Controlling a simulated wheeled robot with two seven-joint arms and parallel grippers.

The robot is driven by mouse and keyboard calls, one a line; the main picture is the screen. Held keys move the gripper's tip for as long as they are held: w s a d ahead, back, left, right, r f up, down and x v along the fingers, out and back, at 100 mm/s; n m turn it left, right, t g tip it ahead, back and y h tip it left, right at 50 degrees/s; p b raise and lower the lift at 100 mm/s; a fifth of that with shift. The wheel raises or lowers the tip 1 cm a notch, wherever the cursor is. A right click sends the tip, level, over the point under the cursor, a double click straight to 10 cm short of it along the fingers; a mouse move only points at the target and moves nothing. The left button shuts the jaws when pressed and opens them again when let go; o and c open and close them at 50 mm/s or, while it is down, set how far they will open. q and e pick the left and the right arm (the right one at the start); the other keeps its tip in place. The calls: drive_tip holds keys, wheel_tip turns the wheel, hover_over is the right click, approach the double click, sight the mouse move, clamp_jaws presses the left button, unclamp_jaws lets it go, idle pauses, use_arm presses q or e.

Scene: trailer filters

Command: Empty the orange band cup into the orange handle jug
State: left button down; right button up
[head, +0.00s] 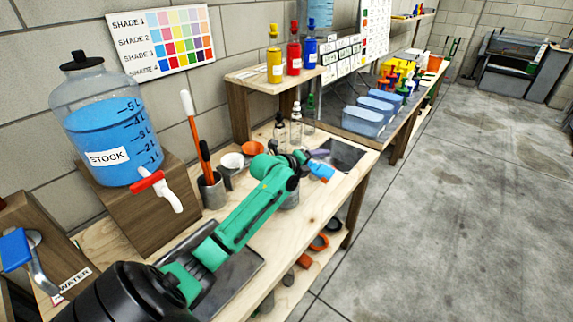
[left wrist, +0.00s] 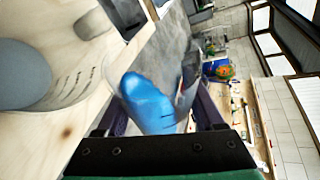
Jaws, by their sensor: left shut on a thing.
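My left gripper (head: 303,158) is over the right part of the wooden bench. In the left wrist view, its dark fingers (left wrist: 168,112) are shut on a clear cup (left wrist: 150,100) with blue liquid inside. The cup looks tilted; I cannot make out its orange band. In the head view the blue of the held cup (head: 321,171) shows just right of the gripper. A clear vessel with graduation marks (left wrist: 75,85) stands beside the cup in the left wrist view, perhaps the jug. Its handle is not visible, and I cannot tell whether liquid is passing. My right gripper is not in view.
A stock tank (head: 105,125) with a red-handled tap stands at the left. A grey pot with sticks (head: 212,190), a white funnel (head: 232,161) and small bottles (head: 279,132) stand behind my arm. A dark tray (head: 340,154) lies at the bench's right end.

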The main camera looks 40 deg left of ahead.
use_arm(q)
drive_tip(key=shift+s, duration=0.15)
drive_tip(key=shift+w+f+n, duration=0.1)
drive_tip(key=shift+w+n, duration=0.15)
drive_tip(key=shift+n, duration=0.05)
drive_tip(key=shift+s, duration=0.15)
drive_tip(key=shift+a+r+b, duration=0.1)
drive_tip(key=shift+r+b, duration=0.15)
drive_tip(key=shift+b, duration=0.05)
drive_tip(key=shift+a+r, duration=0.15)
drive_tip(key=shift+r, duration=0.05)
